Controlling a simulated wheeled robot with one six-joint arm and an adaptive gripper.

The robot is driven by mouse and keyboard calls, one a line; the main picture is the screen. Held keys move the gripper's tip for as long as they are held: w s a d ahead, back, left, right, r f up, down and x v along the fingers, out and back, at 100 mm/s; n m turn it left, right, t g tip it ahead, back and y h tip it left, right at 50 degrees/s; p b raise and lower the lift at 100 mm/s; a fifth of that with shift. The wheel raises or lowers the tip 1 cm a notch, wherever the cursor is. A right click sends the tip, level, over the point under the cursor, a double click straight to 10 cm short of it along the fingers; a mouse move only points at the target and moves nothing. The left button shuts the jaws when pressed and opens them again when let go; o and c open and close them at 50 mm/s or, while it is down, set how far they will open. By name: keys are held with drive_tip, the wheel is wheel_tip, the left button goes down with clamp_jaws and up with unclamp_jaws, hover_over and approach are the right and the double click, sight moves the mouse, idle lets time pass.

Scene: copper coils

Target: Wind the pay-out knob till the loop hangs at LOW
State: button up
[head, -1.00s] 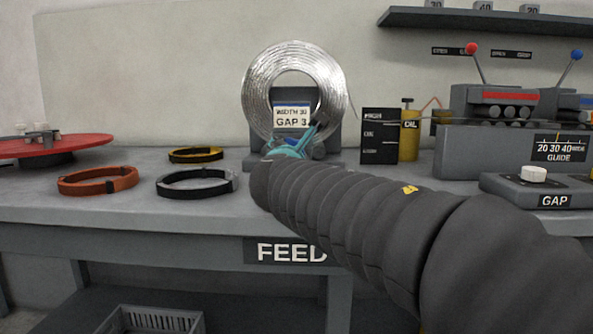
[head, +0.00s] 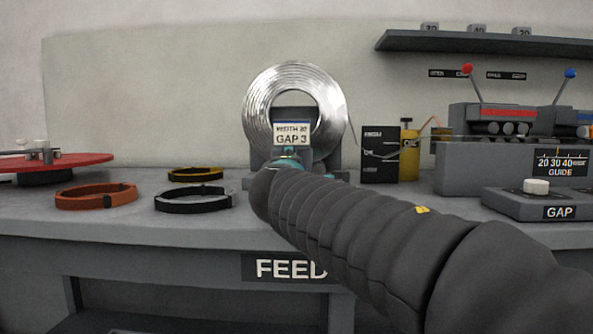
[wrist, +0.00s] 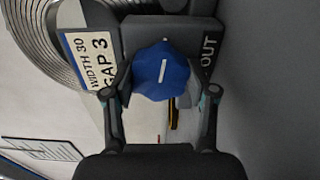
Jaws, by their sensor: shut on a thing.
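The blue pay-out knob (wrist: 163,66) with a white line sits on the grey coil stand, beside a label reading "OUT" in the wrist view. My gripper (wrist: 160,93) is shut on it, one finger on each side. In the head view my gripper (head: 288,158) is at the foot of the silver coil (head: 262,92), and my arm hides the knob. A thin strip leaves the coil's right side and passes the black level board (head: 380,170). The board's words are too small to read, so I cannot tell the loop's level.
A card (head: 291,134) reads WIDTH 30, GAP 3. A yellow oil can (head: 408,160) stands right of the board. Orange (head: 95,203) and black (head: 193,206) bands lie at left near a red turntable (head: 75,163). A GAP box (head: 545,210) stands at right.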

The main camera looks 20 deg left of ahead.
drive_tip(key=shift+m, duration=1.1)
drive_tip(key=shift+f, duration=0.1)
drive_tip(key=o, duration=1.2)
drive_tip(key=shift+c, duration=0.2)
drive_tip(key=v, duration=1.2)
drive_tip(key=shift+s, duration=0.1)
